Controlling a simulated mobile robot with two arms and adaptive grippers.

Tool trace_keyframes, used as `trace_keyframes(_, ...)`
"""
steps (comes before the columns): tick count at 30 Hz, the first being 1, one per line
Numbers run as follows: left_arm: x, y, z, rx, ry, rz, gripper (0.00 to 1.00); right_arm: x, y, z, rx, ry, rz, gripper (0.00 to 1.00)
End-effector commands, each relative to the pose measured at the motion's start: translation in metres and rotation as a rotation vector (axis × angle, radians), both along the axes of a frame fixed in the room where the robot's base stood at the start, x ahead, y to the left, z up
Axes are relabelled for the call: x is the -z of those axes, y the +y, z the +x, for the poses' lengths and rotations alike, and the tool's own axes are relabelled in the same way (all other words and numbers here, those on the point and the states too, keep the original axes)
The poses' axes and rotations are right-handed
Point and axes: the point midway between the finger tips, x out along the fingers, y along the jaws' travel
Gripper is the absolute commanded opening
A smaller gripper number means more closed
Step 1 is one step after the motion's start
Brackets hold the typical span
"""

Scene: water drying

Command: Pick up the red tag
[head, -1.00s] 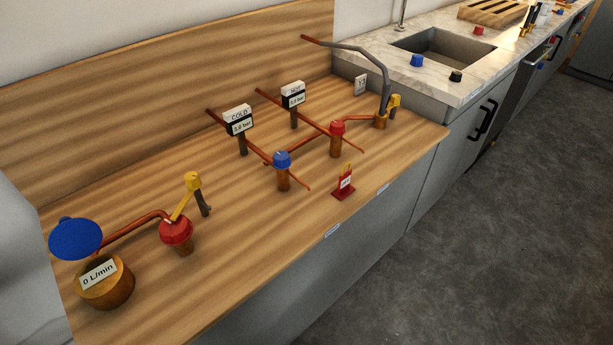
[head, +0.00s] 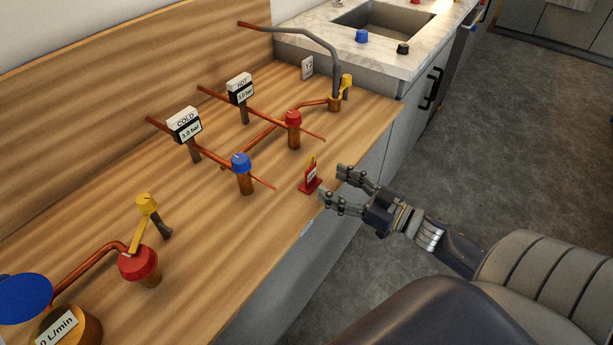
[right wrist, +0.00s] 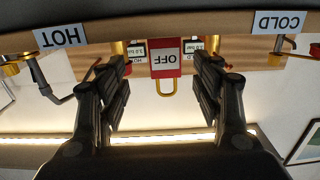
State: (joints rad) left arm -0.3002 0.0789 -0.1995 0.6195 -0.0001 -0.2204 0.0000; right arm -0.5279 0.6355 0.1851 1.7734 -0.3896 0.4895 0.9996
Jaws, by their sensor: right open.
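The red tag (head: 311,177) stands upright near the front edge of the wooden counter, with a white label and a yellow loop on top. In the right wrist view the red tag (right wrist: 165,58) appears upside down, reads OFF, and lies between and beyond the fingertips. My right gripper (head: 332,186) is open and empty, just right of the tag at the counter's front edge, fingers pointing at it. Its two fingers also show in the right wrist view (right wrist: 163,75). I see no contact with the tag. My left gripper is not in view.
A blue-capped valve (head: 242,172) and a red-capped valve (head: 293,128) stand behind the tag on copper pipes. The COLD gauge (head: 186,126) and HOT gauge (head: 240,88) stand further back. A yellow-handled valve (head: 144,230) is at left. Bare wood (head: 225,245) lies left of the tag.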

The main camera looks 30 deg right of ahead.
Motion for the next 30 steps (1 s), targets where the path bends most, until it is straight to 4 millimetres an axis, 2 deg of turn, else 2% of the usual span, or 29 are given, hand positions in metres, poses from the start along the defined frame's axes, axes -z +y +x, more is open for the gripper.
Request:
trace_keyframes(3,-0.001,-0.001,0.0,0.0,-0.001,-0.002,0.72,0.0,0.005,0.013,0.001,0.0,0.0,0.6)
trace_keyframes(11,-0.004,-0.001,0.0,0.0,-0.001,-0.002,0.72,-0.002,0.013,0.026,0.001,-0.001,0.0,0.6)
trace_keyframes(16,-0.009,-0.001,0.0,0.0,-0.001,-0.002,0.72,-0.006,0.027,0.046,0.002,-0.002,0.001,0.6)
trace_keyframes(21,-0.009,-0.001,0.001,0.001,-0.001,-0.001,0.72,-0.004,0.033,0.06,0.002,0.0,0.001,0.6)
trace_keyframes(30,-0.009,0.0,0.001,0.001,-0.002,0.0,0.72,-0.003,0.035,0.063,0.002,0.002,-0.001,0.6)
